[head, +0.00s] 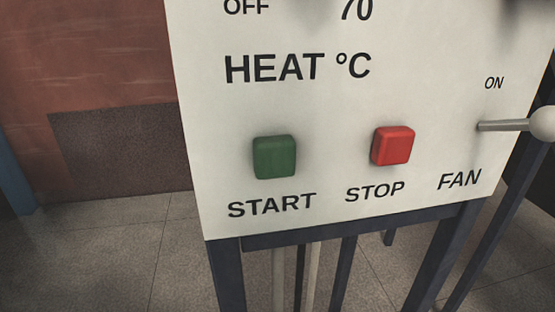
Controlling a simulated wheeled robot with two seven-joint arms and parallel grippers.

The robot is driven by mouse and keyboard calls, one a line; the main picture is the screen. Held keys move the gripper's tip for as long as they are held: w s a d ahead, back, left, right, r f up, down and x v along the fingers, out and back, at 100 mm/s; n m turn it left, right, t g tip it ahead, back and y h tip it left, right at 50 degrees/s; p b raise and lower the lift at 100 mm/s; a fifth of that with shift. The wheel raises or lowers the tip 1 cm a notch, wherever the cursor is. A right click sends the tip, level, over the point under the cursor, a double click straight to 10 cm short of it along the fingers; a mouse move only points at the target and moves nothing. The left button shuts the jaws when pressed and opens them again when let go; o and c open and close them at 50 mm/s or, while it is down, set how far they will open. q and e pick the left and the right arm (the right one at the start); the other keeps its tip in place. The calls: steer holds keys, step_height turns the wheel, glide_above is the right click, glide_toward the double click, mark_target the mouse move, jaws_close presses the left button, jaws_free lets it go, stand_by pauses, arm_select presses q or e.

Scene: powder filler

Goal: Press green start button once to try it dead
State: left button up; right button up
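The green start button (274,157) is a rounded square block on the lower left of the cream control panel (330,110). The word START is printed below it. It stands out from the panel face and is unlit. Nothing touches it. Neither of my grippers shows in the head view.
A red stop button (393,146) sits to the right of the green one. A fan lever (505,125) with a pale ball knob sticks out at the right edge. The panel stands on a dark metal frame (350,228). Tiled floor (120,260) lies open at lower left.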

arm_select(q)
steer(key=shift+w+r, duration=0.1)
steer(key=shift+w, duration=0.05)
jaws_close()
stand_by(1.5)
